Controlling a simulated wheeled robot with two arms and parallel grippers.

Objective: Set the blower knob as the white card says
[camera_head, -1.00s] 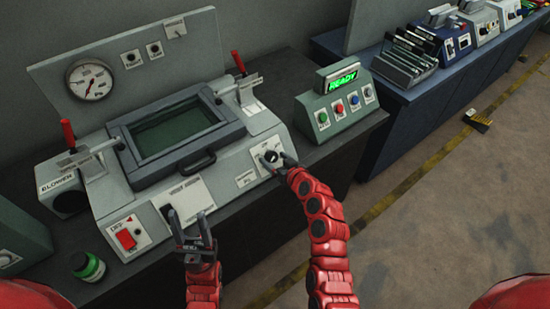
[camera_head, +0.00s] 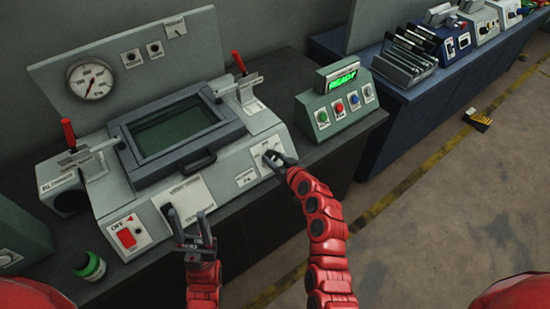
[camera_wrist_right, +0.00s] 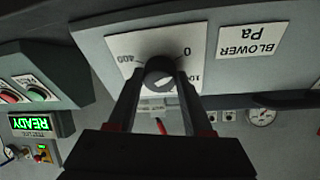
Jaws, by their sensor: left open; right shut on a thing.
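The blower knob (camera_head: 272,157) is a dark round knob with a pale pointer, on a white dial plate at the right of the machine's sloped front. In the right wrist view the knob (camera_wrist_right: 160,74) shows inverted, with scale marks 0 and 400 and a "BLOWER Pa" label (camera_wrist_right: 253,40) beside it. My right gripper (camera_head: 279,160) is shut on the knob, one finger on each side. The white card (camera_head: 187,196) lies on the machine's front; its writing is too small to read. My left gripper (camera_head: 187,216) is open and empty, in front of the card.
A red OFF switch (camera_head: 127,238) is left of the card. A gauge (camera_head: 91,79) is on the back panel. A control box (camera_head: 337,107) with a green READY display stands to the right.

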